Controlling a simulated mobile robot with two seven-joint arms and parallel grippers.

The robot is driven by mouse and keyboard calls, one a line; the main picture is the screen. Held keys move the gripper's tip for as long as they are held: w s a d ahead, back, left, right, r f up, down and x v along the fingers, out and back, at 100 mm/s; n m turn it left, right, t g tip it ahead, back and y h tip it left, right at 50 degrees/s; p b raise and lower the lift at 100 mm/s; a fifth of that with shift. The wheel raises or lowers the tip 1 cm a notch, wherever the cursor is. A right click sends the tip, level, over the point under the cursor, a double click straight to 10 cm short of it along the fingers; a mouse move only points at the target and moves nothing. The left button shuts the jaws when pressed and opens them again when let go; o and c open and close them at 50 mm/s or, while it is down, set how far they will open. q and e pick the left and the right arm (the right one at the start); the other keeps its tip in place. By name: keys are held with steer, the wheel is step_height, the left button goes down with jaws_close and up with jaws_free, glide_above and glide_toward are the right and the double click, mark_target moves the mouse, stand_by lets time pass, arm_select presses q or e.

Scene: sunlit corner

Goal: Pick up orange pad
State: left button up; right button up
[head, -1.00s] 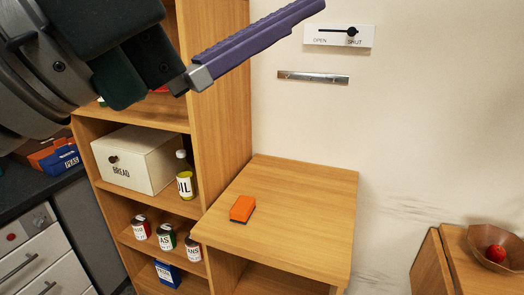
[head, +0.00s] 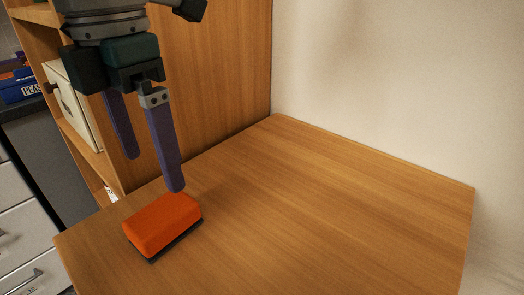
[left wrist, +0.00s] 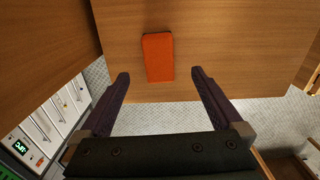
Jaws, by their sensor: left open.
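The orange pad (head: 160,222) lies flat on the wooden cabinet top (head: 300,220), near its left front edge, with a dark underside. My left gripper (head: 153,172) points down just above and behind the pad in the head view, with its two purple fingers apart and nothing between them. In the left wrist view the pad (left wrist: 158,57) lies ahead of the open fingertips (left wrist: 160,73), centred between them and not gripped. My right gripper is in neither current view.
A tall wooden shelf (head: 225,80) stands close behind and left of my left gripper, holding a pale bread box (head: 75,105). A plain wall (head: 390,90) borders the back right. The right part of the top is clear.

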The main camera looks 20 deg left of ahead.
mark_target(160, 211)
arm_select(q)
steer(key=f, duration=0.4)
steer(key=shift+s+a, duration=0.2)
steer(key=shift+s, duration=0.2)
step_height(160, 211, down, 6)
steer(key=shift+r+p, duration=0.1)
steer(key=shift+p, duration=0.2)
steer(key=shift+w, duration=0.1)
steer(key=shift+c, duration=0.2)
steer(key=c, duration=1.4)
